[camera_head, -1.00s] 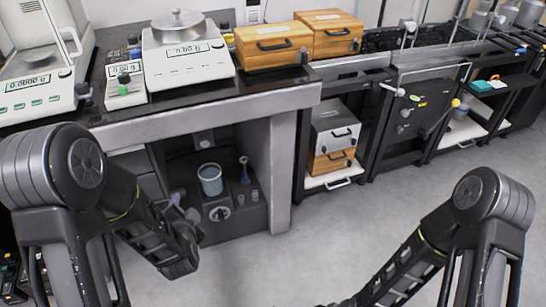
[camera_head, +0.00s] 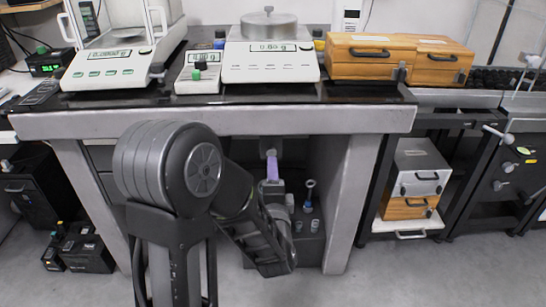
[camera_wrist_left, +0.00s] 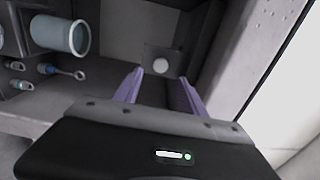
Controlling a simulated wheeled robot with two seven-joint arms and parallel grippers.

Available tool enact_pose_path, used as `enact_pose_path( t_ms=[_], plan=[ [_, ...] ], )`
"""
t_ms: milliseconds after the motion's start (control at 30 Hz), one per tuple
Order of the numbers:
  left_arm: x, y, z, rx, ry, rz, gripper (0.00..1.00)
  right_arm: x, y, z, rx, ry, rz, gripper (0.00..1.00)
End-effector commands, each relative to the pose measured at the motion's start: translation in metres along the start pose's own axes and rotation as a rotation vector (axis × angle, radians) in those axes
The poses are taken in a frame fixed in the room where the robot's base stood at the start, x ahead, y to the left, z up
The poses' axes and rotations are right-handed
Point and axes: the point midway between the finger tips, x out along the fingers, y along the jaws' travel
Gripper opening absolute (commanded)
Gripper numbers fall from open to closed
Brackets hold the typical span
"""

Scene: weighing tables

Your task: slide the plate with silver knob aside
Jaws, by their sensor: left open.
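A square grey plate with a round silver knob (camera_wrist_left: 160,66) is on the back wall of the recess under the weighing table. It also shows in the head view as a small plate (camera_head: 268,146) just above my left fingers. My left gripper (camera_wrist_left: 161,78) has two purple fingers, spread apart and empty. In the wrist view the knob lies between the fingertips, apparently beyond them. In the head view my left gripper (camera_head: 272,166) reaches into the recess, partly hidden by my forearm. My right gripper is not in view.
The tabletop above holds balances (camera_head: 270,62) and wooden boxes (camera_head: 370,62). The table's grey leg (camera_head: 352,205) borders the recess on the right.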

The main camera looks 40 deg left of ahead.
Motion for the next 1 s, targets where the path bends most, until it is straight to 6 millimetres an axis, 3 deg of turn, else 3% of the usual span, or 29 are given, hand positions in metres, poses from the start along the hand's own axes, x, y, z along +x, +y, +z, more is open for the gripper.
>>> enact_pose_path(
  t_ms=[567, 800, 1000],
  plan=[
    [0.026, 0.000, 0.003, 0.000, -0.005, -0.005, 0.48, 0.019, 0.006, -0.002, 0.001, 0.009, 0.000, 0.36],
    [0.066, 0.000, 0.001, 0.000, -0.001, -0.004, 0.48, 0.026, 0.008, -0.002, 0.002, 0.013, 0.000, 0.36],
    [0.076, -0.001, 0.000, 0.001, 0.001, -0.002, 0.48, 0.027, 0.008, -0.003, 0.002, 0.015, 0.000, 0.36]
  ],
)
